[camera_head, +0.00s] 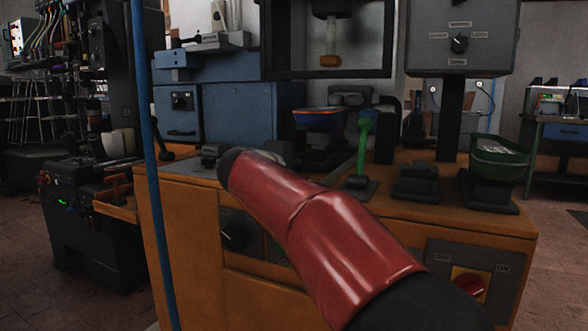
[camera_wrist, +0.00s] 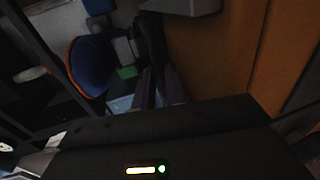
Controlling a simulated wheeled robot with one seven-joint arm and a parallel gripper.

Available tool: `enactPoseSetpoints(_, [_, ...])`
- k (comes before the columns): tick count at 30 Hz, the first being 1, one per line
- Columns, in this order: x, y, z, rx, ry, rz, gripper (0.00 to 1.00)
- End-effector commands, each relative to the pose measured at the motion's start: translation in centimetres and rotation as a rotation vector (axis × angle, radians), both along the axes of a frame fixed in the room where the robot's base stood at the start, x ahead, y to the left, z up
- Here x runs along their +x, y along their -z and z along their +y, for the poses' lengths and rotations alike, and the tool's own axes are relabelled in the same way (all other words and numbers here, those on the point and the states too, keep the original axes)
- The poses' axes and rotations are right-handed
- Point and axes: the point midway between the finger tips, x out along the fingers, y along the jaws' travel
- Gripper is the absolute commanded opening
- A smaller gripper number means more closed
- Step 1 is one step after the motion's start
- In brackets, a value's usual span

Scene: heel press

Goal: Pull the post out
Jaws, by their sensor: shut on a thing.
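A green upright post (camera_head: 364,145) with a rounded top stands on a dark base on the orange-brown bench. In the wrist view my gripper (camera_wrist: 152,62) is dark, with its fingers close together and shut on the post. The grip itself is too dark to make out clearly. A small green patch (camera_wrist: 127,72) shows beside the fingers. In the head view my red arm crosses the front of the bench, and I cannot make out my gripper there.
A blue bowl with an orange rim (camera_head: 318,119) stands left of the post; it also shows in the wrist view (camera_wrist: 90,66). A green bowl (camera_head: 499,158) stands at the bench's right. A grey control box (camera_head: 461,40) rises behind. A blue pole (camera_head: 146,120) stands at left.

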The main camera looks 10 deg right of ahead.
Motion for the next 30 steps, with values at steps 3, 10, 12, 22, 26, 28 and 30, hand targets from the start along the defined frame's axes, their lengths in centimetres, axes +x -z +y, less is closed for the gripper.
enactPoseSetpoints(3, [0.0,0.0,0.0,0.0,0.0,0.0,0.0])
enactPoseSetpoints(10, [-0.4,0.1,0.3,0.0,-0.001,0.0,0.0])
enactPoseSetpoints(12, [-0.9,0.2,0.7,0.001,-0.002,0.001,0.0])
enactPoseSetpoints(22, [-6.0,0.4,4.5,0.002,-0.003,0.0,0.0])
enactPoseSetpoints(26, [-8.3,0.3,6.1,0.001,-0.003,0.0,0.0])
enactPoseSetpoints(28, [-9.4,0.3,6.9,0.001,-0.002,0.002,0.0])
enactPoseSetpoints(30, [-10.4,0.2,7.6,0.001,-0.001,0.002,0.0])
